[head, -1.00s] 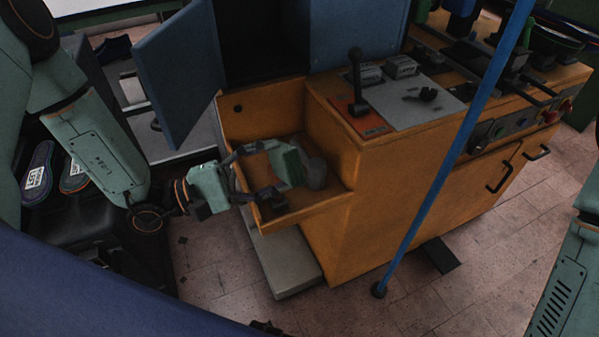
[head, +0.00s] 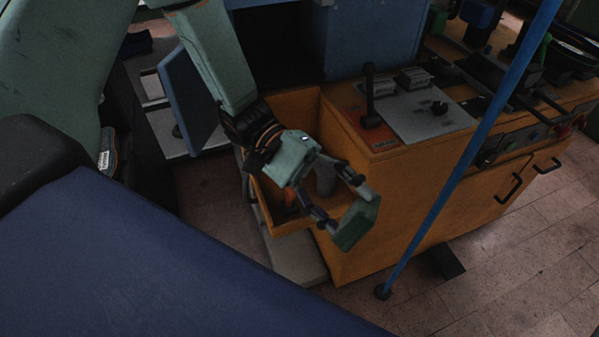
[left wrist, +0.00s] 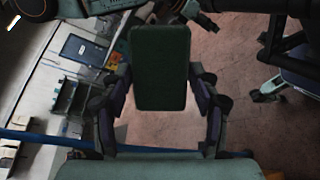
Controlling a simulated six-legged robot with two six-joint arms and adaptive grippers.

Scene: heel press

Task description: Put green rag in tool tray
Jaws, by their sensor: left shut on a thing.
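My left gripper (head: 352,212) is shut on the green rag (head: 358,226), which looks like a flat dark green block. It holds the rag in the air in front of the orange cabinet, just right of the open orange bin. In the left wrist view the rag (left wrist: 160,68) sits upright between the two fingers (left wrist: 160,100). I cannot tell for sure which thing is the tool tray. My right gripper is not in view.
The open orange bin (head: 292,108) holds a grey cylinder (head: 325,181). The orange cabinet (head: 370,190) has a lever (head: 369,95) on top. A slanted blue pole (head: 462,165) stands in front of it. Tiled floor (head: 500,265) is open at right.

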